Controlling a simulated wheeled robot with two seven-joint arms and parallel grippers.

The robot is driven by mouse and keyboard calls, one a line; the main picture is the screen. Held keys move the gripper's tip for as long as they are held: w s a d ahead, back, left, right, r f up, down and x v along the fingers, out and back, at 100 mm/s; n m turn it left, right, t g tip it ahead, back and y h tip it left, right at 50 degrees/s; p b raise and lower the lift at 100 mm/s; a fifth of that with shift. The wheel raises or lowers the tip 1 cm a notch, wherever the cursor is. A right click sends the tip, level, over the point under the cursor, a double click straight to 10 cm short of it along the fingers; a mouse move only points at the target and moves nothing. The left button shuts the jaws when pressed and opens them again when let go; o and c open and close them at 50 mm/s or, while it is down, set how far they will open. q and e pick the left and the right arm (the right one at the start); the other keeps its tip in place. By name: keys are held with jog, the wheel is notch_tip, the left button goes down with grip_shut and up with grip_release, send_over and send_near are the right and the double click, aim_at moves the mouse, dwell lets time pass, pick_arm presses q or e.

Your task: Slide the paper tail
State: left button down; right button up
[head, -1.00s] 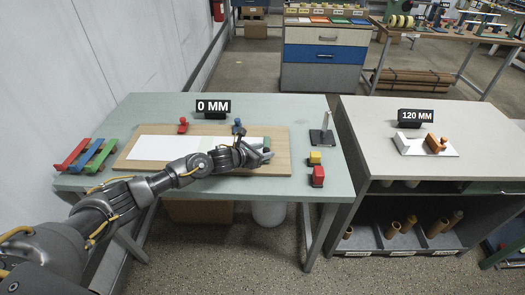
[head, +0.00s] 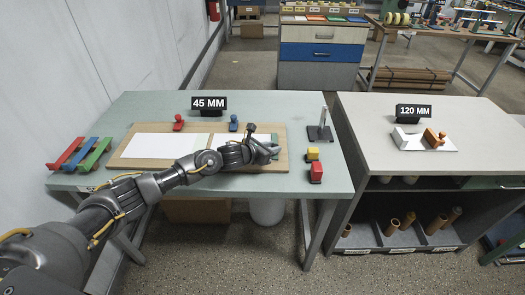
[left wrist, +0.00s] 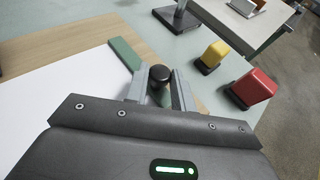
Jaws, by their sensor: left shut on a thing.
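White paper lies on a tan wooden board (head: 128,164) on the green-topped table. In the head view it shows as a left sheet (head: 168,146) and a right tail (head: 222,138), with a strip of bare board between them. A green strip (left wrist: 124,53) crosses the tail's far right end. My left gripper (head: 267,149) is at that end, shut on a dark round-topped knob (left wrist: 160,76) that stands between its fingers in the left wrist view. My arm hides part of the tail. My right gripper is not in view.
Red (head: 178,122) and blue (head: 234,122) knobbed pieces stand on the board's back edge. Yellow (head: 313,154) and red (head: 316,173) blocks and a post stand (head: 320,132) are right of the board. Coloured bars (head: 80,153) lie left.

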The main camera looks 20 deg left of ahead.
pick_arm(q)
jog(key=c, duration=1.3)
grip_release()
jog(key=shift+a, duration=0.2)
jog(key=shift+o, duration=0.6)
jog(key=shift+d, duration=0.1)
jog(key=shift+s, duration=0.1)
jog(key=b+v, duration=0.2)
jog(key=v, duration=0.7)
jog(key=shift+s+a+r, duration=0.1)
jog(key=shift+s+a, duration=0.15)
jog(key=shift+s, duration=0.1)
jog(key=shift+s+a+r, duration=0.15)
jog(key=shift+s+r, duration=0.1)
jog(key=shift+s, duration=0.1)
